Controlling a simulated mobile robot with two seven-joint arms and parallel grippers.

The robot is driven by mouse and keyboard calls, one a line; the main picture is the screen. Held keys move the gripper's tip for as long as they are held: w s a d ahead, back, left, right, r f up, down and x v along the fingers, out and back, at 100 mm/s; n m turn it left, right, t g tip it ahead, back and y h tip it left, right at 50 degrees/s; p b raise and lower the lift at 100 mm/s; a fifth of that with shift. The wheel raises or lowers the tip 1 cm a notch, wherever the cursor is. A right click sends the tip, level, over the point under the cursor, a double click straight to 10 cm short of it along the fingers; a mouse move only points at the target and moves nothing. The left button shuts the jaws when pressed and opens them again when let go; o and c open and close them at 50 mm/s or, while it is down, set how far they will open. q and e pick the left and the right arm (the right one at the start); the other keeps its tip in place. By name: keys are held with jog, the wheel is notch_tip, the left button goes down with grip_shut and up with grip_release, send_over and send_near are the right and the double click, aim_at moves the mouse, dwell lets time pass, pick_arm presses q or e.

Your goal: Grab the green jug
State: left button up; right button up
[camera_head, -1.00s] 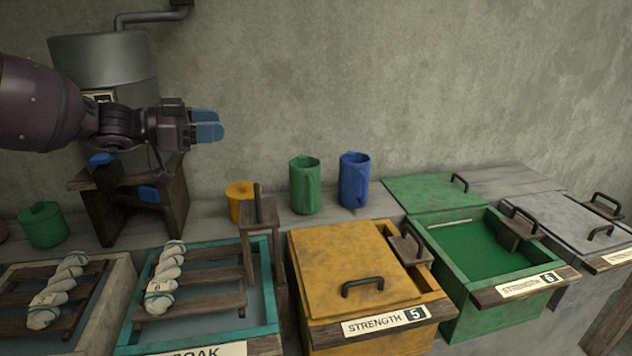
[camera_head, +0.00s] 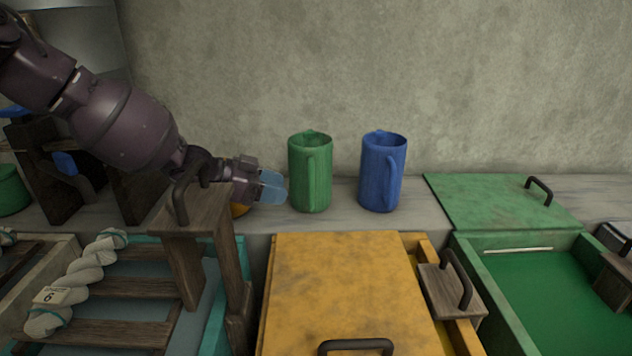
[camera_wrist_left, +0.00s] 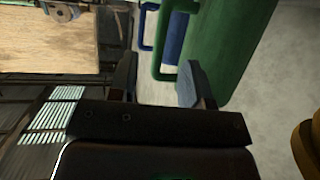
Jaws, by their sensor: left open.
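In the left wrist view, the open fingers of my left gripper (camera_wrist_left: 158,85) point at the green jug (camera_wrist_left: 232,45). The jug's green handle (camera_wrist_left: 163,45) shows ahead, between the fingertips. Nothing is held. My right gripper is not in view.
A blue jug (camera_head: 382,172) stands right of the green one. A wooden stand with a handle (camera_head: 195,212) sits below my left arm. A yellow lidded vat (camera_head: 340,290) is in front, and a green vat (camera_head: 545,290) is at the right. A yellow vessel (camera_head: 240,209) is mostly hidden behind my gripper.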

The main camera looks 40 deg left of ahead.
aim_at(311, 207)
pick_arm(q)
jog(key=shift+w+d+f+b, duration=0.4)
jog(key=shift+w+d+f, duration=0.25)
jog(key=shift+w+f, duration=0.2)
jog(key=shift+w+d, duration=0.25)
jog(key=b+x, duration=0.2)
jog(key=x, duration=0.2)
jog(key=shift+w+f, duration=0.1)
jog(key=shift+w+d, duration=0.2)
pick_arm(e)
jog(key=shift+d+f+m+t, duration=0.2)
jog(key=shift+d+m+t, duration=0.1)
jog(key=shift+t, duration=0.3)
pick_arm(q)
grip_shut()
jog(key=shift+w+d+r, duration=0.1)
jog(key=shift+r, duration=0.15)
